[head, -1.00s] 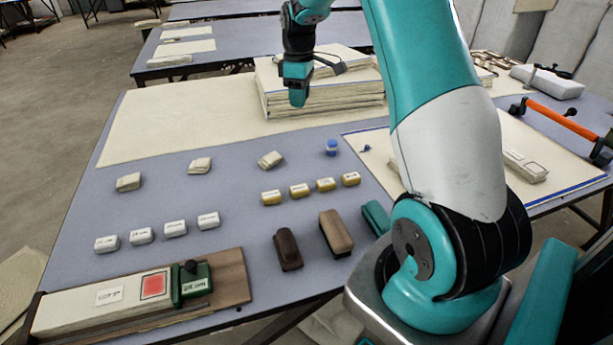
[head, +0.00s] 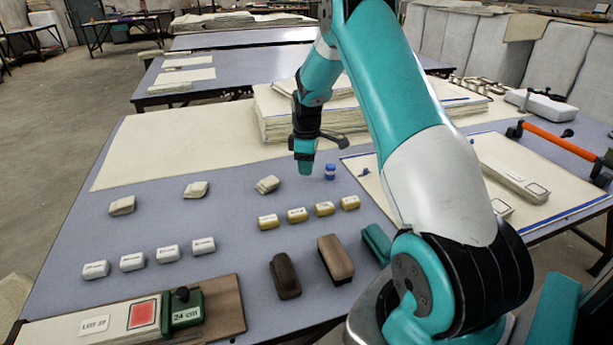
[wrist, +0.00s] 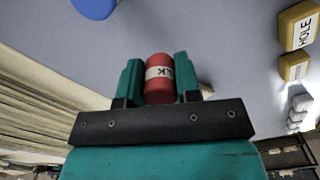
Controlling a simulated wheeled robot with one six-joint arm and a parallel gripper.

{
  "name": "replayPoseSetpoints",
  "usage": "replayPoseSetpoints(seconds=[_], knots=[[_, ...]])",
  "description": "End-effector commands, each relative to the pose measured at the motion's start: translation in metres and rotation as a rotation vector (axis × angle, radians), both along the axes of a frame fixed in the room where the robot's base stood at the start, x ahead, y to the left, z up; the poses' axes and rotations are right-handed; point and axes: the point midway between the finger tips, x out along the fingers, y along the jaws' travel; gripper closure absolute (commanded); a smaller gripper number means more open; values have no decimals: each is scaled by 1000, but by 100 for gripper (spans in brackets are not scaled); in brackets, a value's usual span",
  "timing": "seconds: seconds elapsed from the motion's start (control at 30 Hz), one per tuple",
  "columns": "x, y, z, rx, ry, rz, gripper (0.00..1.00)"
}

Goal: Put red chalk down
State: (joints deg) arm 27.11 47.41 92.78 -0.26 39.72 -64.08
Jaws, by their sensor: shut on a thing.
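The red chalk (wrist: 159,88) is a small red cylinder with a white paper label in the wrist view. My gripper (wrist: 160,80) is shut on it, with a teal finger on each side. In the head view my gripper (head: 304,170) points down over the blue-grey table (head: 225,225), just left of the blue chalk (head: 330,171). The red chalk cannot be made out in the head view. The blue chalk also shows at the top edge of the wrist view (wrist: 95,6). Whether the red chalk touches the table is not clear.
A crumpled cream piece (head: 267,184) lies left of my gripper, with a row of yellow labelled blocks (head: 297,215) in front. A stack of cloth (head: 272,118) stands behind. A blue-edged cloth sheet (head: 540,205) lies to the right.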

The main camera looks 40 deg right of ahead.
Motion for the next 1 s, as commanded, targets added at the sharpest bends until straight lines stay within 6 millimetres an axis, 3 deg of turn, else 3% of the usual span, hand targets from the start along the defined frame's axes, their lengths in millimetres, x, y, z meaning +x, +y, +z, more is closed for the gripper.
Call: replayPoseSetpoints(seconds=[0.2, 0.57, 0.6, 0.7, 1.0], knots=[[-1, 0, -34, 2, 3, 0, 95], [0, 0, -40, 0, 0, 0, 95], [0, 0, -40, 0, 0, 0, 67], [0, 0, -40, 0, 0, 0, 44], [0, 0, -37, 0, 0, 0, 44]])
